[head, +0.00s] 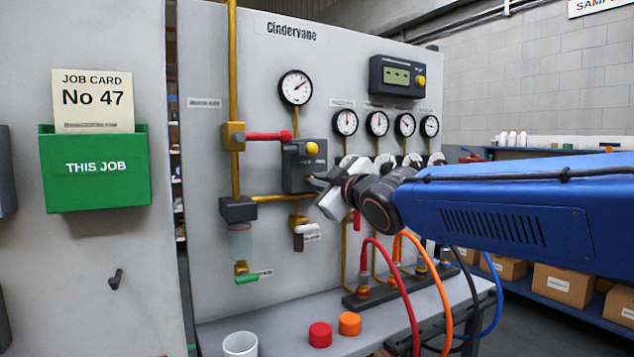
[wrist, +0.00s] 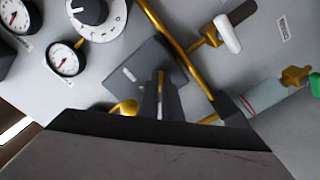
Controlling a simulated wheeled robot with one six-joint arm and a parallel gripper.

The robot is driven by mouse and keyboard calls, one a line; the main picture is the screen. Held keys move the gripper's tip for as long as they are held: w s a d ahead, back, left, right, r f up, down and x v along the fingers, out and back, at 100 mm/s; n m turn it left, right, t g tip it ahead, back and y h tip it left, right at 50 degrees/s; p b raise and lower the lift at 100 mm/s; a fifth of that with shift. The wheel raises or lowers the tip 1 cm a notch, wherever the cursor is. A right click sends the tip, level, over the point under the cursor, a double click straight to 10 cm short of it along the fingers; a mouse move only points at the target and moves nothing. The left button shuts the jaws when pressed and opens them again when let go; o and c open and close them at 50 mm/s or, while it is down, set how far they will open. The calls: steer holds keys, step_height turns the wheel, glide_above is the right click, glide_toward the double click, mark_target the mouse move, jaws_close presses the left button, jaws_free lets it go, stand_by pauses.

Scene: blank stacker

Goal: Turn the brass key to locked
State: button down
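A dark grey switch box (head: 294,178) is on the panel, with a yellow knob (head: 312,148) at its upper right. My gripper (head: 318,183) reaches the lower right of this box from the right. In the wrist view, my gripper (wrist: 160,88) has its two dark fingers close together in front of the box (wrist: 135,72). A thin brass-coloured sliver, which looks like the brass key (wrist: 160,78), shows between the fingertips. The fingers appear shut on it. Most of the key is hidden, and I cannot read which position it points to.
A red lever (head: 268,136) and brass pipes (head: 233,60) are left of the box. A green job-card holder (head: 95,170) is at the left. A white cup (head: 240,344) and red and orange caps stand on the shelf below.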

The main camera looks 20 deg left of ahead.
steer(key=shift+f+m, duration=0.1)
steer(key=shift+m, duration=4.1)
steer(key=c, duration=2)
jaws_free()
steer(key=shift+d, duration=0.1)
steer(key=v, duration=1.7)
steer(key=shift+s, duration=0.25)
